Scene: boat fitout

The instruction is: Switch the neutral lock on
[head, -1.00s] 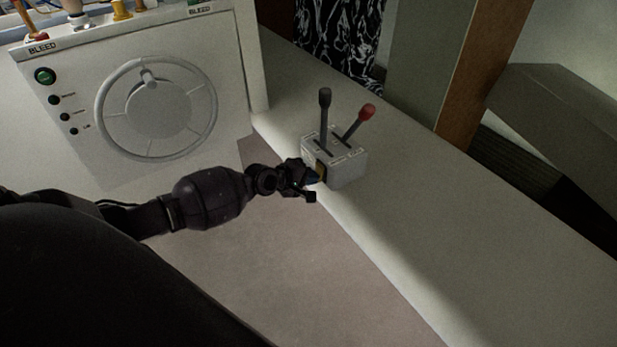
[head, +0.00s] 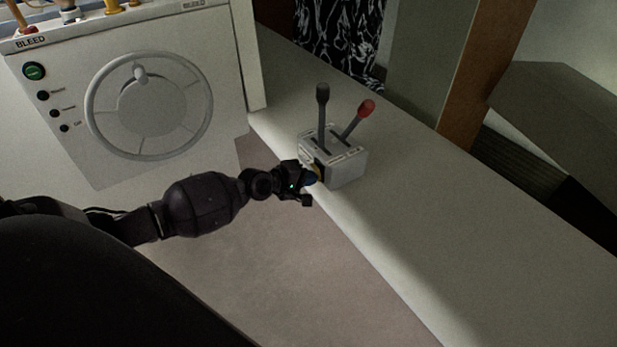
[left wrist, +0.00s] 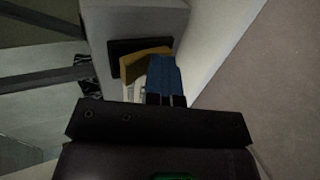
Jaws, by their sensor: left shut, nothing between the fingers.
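A grey control box (head: 345,169) with a black-knobbed lever (head: 322,115) and a red-knobbed lever (head: 357,121) stands on the pale ledge. On its near left side is a dark recess with a yellow part (head: 317,168), probably the neutral lock. In the left wrist view the yellow part (left wrist: 132,65) shows against a black plate (left wrist: 125,47), with a pale labelled strip below it. My left gripper (head: 311,179) is shut and empty, its blue fingertips (left wrist: 163,76) right beside the yellow part. I cannot tell whether they touch it. The lock's setting is not readable. My right gripper is not in view.
The pale ledge (head: 430,210) runs diagonally and is clear in front of and beyond the box. A white panel with a round wheel (head: 150,105) and a green button (head: 34,71) stands at left. A wooden post (head: 485,75) rises behind the ledge.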

